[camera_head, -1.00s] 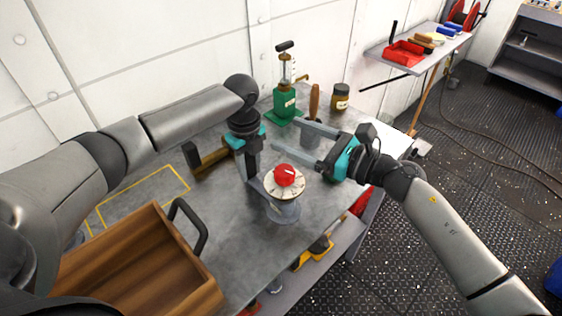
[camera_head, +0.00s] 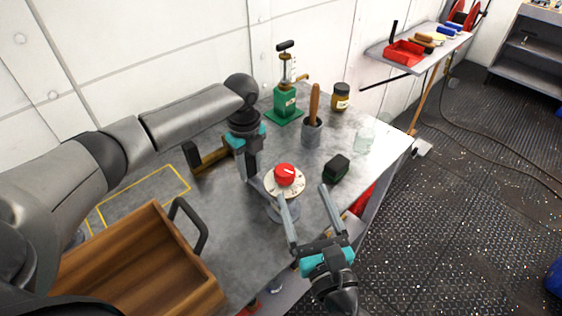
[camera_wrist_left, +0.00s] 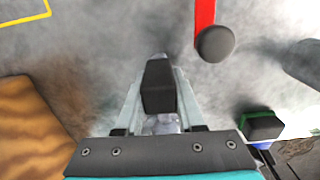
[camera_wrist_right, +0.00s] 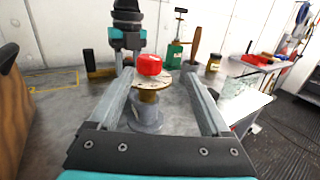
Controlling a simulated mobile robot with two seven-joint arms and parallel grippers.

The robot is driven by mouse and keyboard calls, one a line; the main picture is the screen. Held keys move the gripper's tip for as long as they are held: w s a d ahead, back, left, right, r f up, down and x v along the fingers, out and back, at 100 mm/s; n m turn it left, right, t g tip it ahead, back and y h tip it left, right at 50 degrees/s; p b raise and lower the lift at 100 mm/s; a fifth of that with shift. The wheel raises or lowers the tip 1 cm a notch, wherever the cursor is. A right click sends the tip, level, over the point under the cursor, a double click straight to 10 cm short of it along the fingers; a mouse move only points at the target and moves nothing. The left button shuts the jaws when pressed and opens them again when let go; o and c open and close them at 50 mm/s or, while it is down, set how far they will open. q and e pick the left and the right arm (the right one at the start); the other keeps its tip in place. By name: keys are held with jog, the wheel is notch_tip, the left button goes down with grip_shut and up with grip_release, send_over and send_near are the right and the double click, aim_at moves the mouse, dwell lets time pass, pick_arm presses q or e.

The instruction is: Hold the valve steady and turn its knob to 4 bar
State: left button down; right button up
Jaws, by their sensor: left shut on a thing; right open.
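The valve stands on the grey bench with a red knob (camera_head: 285,174) on a pale round dial (camera_head: 270,187); its numbers are too small to read. The knob also shows in the right wrist view (camera_wrist_right: 150,64), above the grey valve base (camera_wrist_right: 146,118). My left gripper (camera_head: 252,172) points down at the valve's left side. It is shut on a dark part (camera_wrist_left: 158,88), seemingly the valve's. My right gripper (camera_head: 303,192) is open and empty, in front and right of the dial. One finger overlaps the dial's near edge in the head view; contact cannot be told.
A wooden crate (camera_head: 212,294) with a dark handle stands at front left.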

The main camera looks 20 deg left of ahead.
aim_at(282, 164)
jog(key=x, duration=0.3)
jog(key=a+x, duration=0.1)
jog(key=x, duration=0.3)
jog(key=s+f+x, duration=0.1)
jog(key=x, duration=0.3)
jog(key=shift+a, duration=0.25)
jog(key=shift+f, duration=0.1)
grip_shut()
dwell(0.4)
